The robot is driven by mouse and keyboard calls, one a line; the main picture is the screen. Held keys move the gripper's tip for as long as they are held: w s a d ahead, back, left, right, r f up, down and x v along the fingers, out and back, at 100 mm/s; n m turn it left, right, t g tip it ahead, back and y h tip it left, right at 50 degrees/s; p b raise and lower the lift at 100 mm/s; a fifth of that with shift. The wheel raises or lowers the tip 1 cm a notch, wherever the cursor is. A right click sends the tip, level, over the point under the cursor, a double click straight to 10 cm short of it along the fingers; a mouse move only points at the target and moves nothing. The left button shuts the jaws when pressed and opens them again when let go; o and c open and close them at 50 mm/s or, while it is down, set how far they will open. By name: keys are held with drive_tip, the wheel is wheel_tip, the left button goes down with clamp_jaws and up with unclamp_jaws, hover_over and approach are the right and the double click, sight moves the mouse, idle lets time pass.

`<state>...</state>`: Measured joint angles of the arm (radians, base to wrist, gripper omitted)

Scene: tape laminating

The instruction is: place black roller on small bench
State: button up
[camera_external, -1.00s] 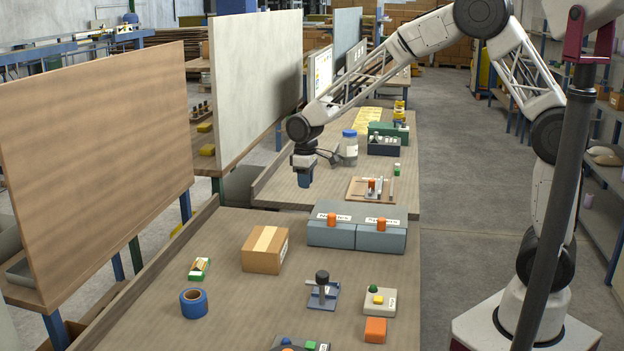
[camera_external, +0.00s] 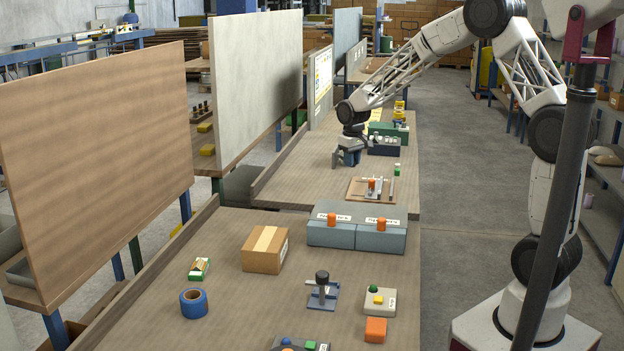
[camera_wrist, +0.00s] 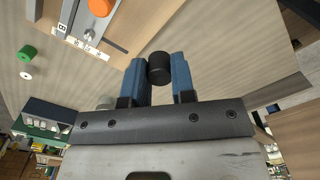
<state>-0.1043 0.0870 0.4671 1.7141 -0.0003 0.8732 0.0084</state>
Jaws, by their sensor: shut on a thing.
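The black roller (camera_wrist: 158,67) is a short dark cylinder between the blue fingertips of my gripper (camera_wrist: 158,80) in the wrist view. My gripper is shut on it. In the external view my gripper (camera_external: 347,158) hangs low over the far worktable (camera_external: 300,182), left of the dark tray. The roller cannot be made out there. The frames do not clearly show which surface is the small bench. A wooden board (camera_external: 357,190) with an orange knob (camera_external: 372,183) lies just right and nearer; its orange knob also shows in the wrist view (camera_wrist: 100,7).
A dark tray (camera_external: 383,150) and green box (camera_external: 388,130) stand at the right. A small green cylinder (camera_external: 397,168) is beside the board. The far table's left part is clear.

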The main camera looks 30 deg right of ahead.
drive_tip(key=s+d+m, duration=0.3)
drive_tip(key=d+m, duration=0.5)
drive_tip(key=d, duration=2.3)
wheel_tip(320, 180, down, 5)
drive_tip(key=shift+w+a+f, duration=0.1)
drive_tip(key=shift+w, duration=0.15)
drive_tip(key=w+d, duration=0.1)
drive_tip(key=w, duration=0.4)
drive_tip(key=w+d+f, duration=0.1)
drive_tip(key=w+d, duration=0.1)
drive_tip(key=w, duration=0.3)
drive_tip(key=w+d, duration=0.1)
drive_tip(key=w, duration=0.4)
drive_tip(key=shift+d+f, duration=0.15)
drive_tip(key=shift+d, duration=0.2)
drive_tip(key=shift+f, duration=0.15)
drive_tip(key=shift+f, duration=1.6)
